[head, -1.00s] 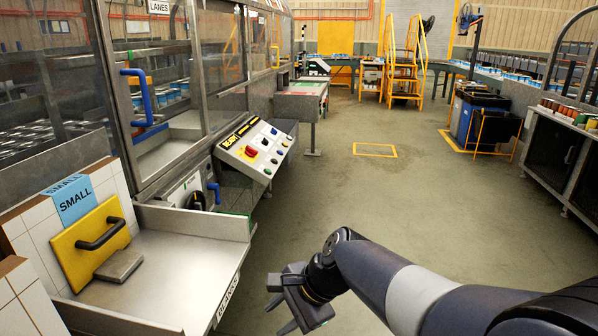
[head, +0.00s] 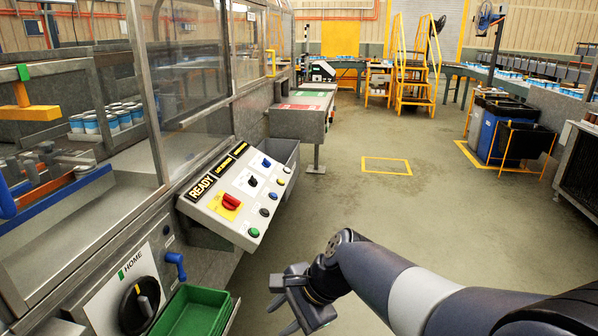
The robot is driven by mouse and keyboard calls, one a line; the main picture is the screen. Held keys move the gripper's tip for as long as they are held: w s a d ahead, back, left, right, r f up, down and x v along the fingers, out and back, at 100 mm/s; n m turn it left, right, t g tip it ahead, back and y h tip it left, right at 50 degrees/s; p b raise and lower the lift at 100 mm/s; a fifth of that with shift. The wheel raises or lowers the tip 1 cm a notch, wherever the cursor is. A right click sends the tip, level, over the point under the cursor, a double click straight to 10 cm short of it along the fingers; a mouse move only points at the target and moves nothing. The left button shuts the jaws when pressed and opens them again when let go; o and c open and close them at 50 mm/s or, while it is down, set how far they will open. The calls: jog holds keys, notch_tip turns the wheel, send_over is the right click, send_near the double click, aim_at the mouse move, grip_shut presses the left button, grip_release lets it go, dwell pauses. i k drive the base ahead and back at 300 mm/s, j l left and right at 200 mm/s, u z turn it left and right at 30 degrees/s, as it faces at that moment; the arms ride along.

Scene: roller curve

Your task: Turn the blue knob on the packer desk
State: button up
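A sloped grey control desk (head: 213,212) stands left of centre. Its label strip reads READY. A small blue knob (head: 266,162) sits at the upper part of its face, on a white plate. A black knob (head: 252,182) and a red knob on a yellow plate (head: 231,201) are nearer. Several round buttons line the right edge. No label naming this the packer desk is readable. My gripper (head: 279,317) is at the bottom centre, with its fingers apart and empty. It is nearer to me than the desk and touches nothing.
A green bin (head: 192,312) and a HOME panel with a black dial (head: 139,305) are at the lower left. A blue handle (head: 176,266) sticks out beside them. A grey table (head: 300,122) stands beyond the desk. The floor (head: 345,215) to the right is open.

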aim_at(267, 163)
jog(key=i, duration=1.7)
jog(key=i+u, duration=0.1)
jog(key=i, duration=0.45)
jog(key=i+l+u, duration=0.1)
jog(key=i, duration=0.4)
jog(key=i+l+u, duration=0.1)
jog(key=i, duration=0.45)
jog(key=i+l+u, duration=0.15)
jog(key=j, duration=0.05)
